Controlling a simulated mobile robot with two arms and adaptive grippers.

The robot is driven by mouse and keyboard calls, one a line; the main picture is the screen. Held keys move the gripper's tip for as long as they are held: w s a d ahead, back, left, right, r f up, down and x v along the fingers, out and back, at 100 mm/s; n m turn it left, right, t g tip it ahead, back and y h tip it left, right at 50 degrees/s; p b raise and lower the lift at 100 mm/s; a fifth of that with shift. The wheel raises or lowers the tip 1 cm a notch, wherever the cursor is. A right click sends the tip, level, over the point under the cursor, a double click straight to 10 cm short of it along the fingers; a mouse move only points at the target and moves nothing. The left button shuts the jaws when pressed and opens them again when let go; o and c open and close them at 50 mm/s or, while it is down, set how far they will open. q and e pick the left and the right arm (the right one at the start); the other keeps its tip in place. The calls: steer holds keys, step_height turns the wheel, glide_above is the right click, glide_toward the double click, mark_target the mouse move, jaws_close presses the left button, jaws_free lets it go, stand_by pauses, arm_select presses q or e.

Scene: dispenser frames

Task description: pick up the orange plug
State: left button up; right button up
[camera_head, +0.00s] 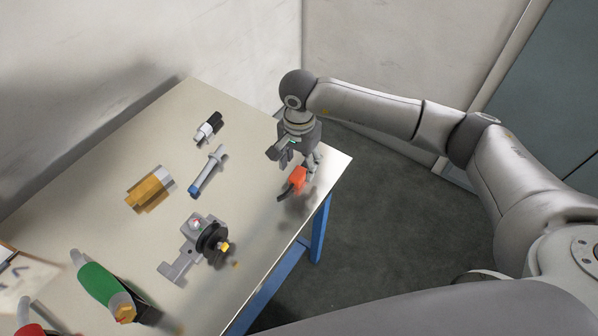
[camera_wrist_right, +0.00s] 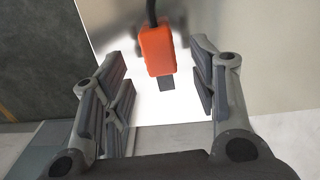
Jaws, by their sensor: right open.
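The orange plug (camera_head: 298,177) is near the right edge of the table in the head view, with a dark end at its lower left. In the right wrist view the orange plug (camera_wrist_right: 157,50) shows at the top middle, with a black cord above and a grey tip below. My right gripper (camera_head: 299,160) is just above the plug; in the right wrist view (camera_wrist_right: 163,90) its fingers are apart, with the plug's lower part between or just beyond them. I cannot tell whether they touch it. My left gripper is not in view.
The table (camera_head: 262,150) also bears a grey fixture with a black wheel (camera_head: 212,240), a blue-tipped tube (camera_head: 208,172), a black and white piece (camera_head: 208,128), a yellow block (camera_head: 150,190) and a green bottle-like tool (camera_head: 98,284). A wall stands behind the table.

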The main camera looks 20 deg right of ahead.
mark_target(299, 172)
steer(key=shift+f+p, duration=0.55)
steer(key=shift+f, duration=1.45)
steer(key=c, duration=1.1)
